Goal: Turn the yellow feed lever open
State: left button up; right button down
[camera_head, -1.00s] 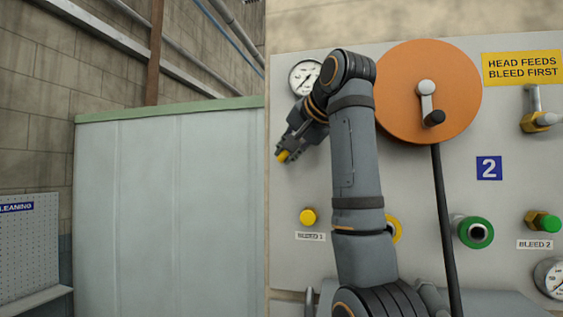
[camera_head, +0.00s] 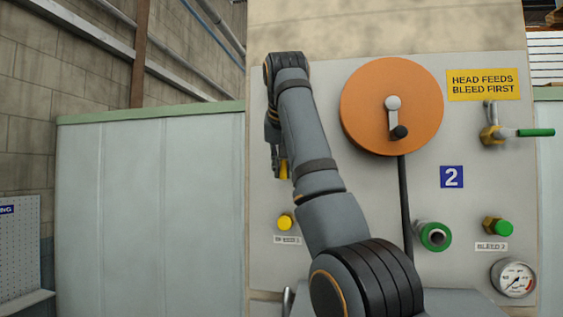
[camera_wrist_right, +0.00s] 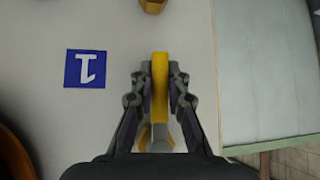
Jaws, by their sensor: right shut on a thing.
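The yellow feed lever (camera_wrist_right: 160,88) lies between the two finger pads of my right gripper (camera_wrist_right: 160,82) in the right wrist view. The gripper is shut on it. In the head view the lever's yellow end (camera_head: 284,169) sticks out below my right gripper (camera_head: 278,155) and points about straight down. The panel's left side is behind it. The lever's valve body and pivot are hidden behind my right arm in the head view. My left gripper is in neither view.
The orange reel (camera_head: 370,105) with a crank stands right of my arm. Below the lever is a yellow bleed knob (camera_head: 285,222). A green-handled lever (camera_head: 537,132) sits at the panel's right, a green-ringed port (camera_head: 434,236) and gauge (camera_head: 514,278) lower down.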

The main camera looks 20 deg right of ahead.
jog(key=shift+f, duration=0.25)
jog(key=c, duration=1.3)
grip_release()
jog(key=shift+r, duration=0.1)
jog(key=shift+r, duration=0.1)
jog(key=shift+s+r, duration=0.15)
jog(key=shift+s, duration=0.05)
jog(key=v, duration=0.6)
jog(key=shift+s+a+r, duration=0.15)
jog(key=shift+a+r, duration=0.05)
jog(key=shift+r, duration=0.1)
